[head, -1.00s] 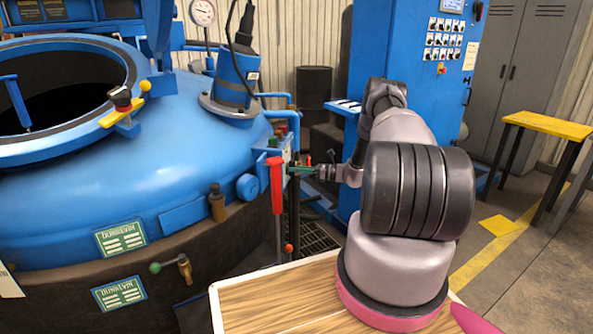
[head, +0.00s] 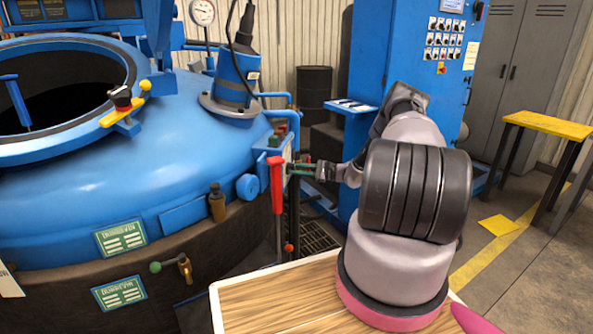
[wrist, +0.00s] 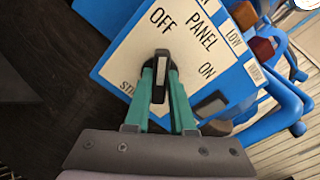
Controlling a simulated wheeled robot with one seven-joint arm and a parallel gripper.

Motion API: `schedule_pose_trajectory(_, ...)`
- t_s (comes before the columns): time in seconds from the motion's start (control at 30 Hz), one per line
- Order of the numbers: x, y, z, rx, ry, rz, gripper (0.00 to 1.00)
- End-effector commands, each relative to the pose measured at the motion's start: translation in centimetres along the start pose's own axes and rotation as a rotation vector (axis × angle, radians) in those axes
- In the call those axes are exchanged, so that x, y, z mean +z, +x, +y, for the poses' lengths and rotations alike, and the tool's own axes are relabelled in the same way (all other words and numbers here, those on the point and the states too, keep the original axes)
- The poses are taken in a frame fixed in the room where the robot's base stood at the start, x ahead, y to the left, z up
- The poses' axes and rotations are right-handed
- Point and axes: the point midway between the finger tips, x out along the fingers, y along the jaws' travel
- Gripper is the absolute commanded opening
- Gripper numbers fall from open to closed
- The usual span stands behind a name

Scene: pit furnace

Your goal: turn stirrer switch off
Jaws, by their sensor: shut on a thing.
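The stirrer switch is a small dark knob with a pale stripe (wrist: 161,77) on a white panel plate (wrist: 125,62) in the wrist view. The plate reads OFF and PANEL, with ON toward the lower right. The stripe points up the picture, toward the OFF lettering. My gripper (wrist: 161,85) has green fingers closed on both sides of the knob. In the head view my gripper (head: 297,169) reaches the blue panel box on the furnace's right side. There the switch itself is hidden behind the red lever.
A red-handled lever (head: 276,185) stands just left of my gripper in the head view. The blue furnace vessel (head: 150,150) fills the left. A blue cabinet (head: 410,60) stands behind my arm. In the wrist view, red and brown buttons and blue pipes (wrist: 285,105) lie right of the plate.

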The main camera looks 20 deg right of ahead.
Motion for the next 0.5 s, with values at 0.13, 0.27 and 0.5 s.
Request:
schedule_pose_trajectory(0.13,-0.09,-0.16,0.01,-0.001,-0.061,0.003,0.00)
schedule_pose_trajectory(0.27,-0.09,-0.16,0.03,-0.001,-0.095,0.002,0.00)
schedule_pose_trajectory(0.5,-0.11,-0.15,0.07,0.000,-0.118,0.003,0.00)
